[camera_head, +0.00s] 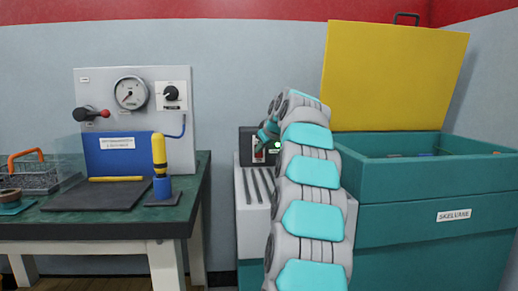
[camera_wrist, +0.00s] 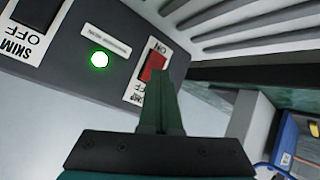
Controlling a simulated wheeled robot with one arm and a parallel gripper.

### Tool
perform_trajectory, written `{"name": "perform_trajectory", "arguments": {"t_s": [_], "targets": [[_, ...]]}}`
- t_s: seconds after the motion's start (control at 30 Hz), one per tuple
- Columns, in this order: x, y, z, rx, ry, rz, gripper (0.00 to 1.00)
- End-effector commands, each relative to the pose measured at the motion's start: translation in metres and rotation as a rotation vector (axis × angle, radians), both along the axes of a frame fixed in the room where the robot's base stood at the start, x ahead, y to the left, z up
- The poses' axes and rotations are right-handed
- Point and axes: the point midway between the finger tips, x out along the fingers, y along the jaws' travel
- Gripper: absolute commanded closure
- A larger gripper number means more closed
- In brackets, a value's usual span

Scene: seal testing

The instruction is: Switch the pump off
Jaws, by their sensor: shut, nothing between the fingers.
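The dark control box (camera_head: 246,142) stands on a light grey cabinet behind my arm. In the wrist view its panel (camera_wrist: 85,85) carries a red rocker switch (camera_wrist: 152,67) on a white label plate, whose lettering my fingers partly cover; "MP" shows. A round lamp (camera_wrist: 99,60) beside it glows green. My gripper (camera_wrist: 160,72) is shut and empty, its fingertips over the lower right edge of the red switch. I cannot tell whether they touch it. In the head view the switch (camera_head: 259,156) shows small, and the gripper is mostly hidden by my arm.
A black switch (camera_wrist: 38,10) marked "SKIM OFF" sits on the same panel. A teal bin (camera_head: 430,180) with a raised yellow lid (camera_head: 395,75) stands right of my arm. A workbench (camera_head: 110,228) with a gauge panel (camera_head: 150,135) is at left. Grey slats lie beside the box.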

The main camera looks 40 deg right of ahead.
Motion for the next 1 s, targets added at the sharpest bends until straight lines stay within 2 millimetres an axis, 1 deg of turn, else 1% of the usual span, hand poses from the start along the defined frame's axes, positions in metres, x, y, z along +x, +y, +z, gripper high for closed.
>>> {"name": "perform_trajectory", "arguments": {"t_s": [0.37,0.7,1.0], "targets": [[0.0,0.0,0.0,0.0,0.0,0.0,1.0],[-0.01,0.006,-0.002,-0.001,0.0,0.0,1.0],[-0.011,0.007,-0.001,0.0,0.0,0.0,1.0]]}}
